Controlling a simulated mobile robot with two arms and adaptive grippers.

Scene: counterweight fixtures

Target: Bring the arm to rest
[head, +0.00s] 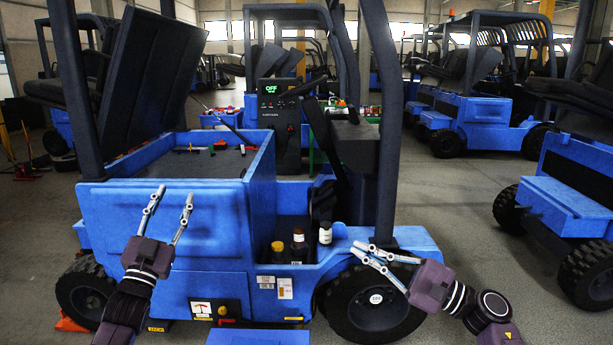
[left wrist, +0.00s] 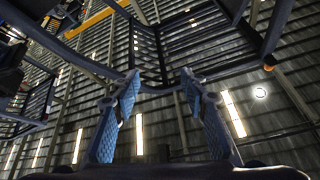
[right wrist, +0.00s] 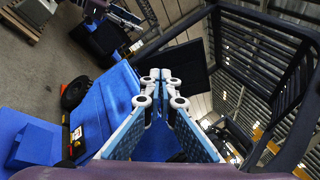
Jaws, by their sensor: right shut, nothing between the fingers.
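My left gripper (head: 174,194) points up in front of the blue forklift's (head: 170,235) side panel, its two fingers spread and empty. In the left wrist view its fingers (left wrist: 160,76) stand apart against the ceiling. My right gripper (head: 356,250) is at the front right of the forklift, above the wheel (head: 375,303), pointing left. Its fingers lie close together with nothing between them. In the right wrist view the fingertips (right wrist: 160,76) nearly meet. I cannot tell whether either gripper touches the forklift.
Several small bottles (head: 299,246) stand in the forklift's step recess. A dark console (head: 280,115) shows green "OFF". Dark posts frame the cab. Other blue forklifts (head: 470,115) stand behind; open floor (head: 460,190) lies between.

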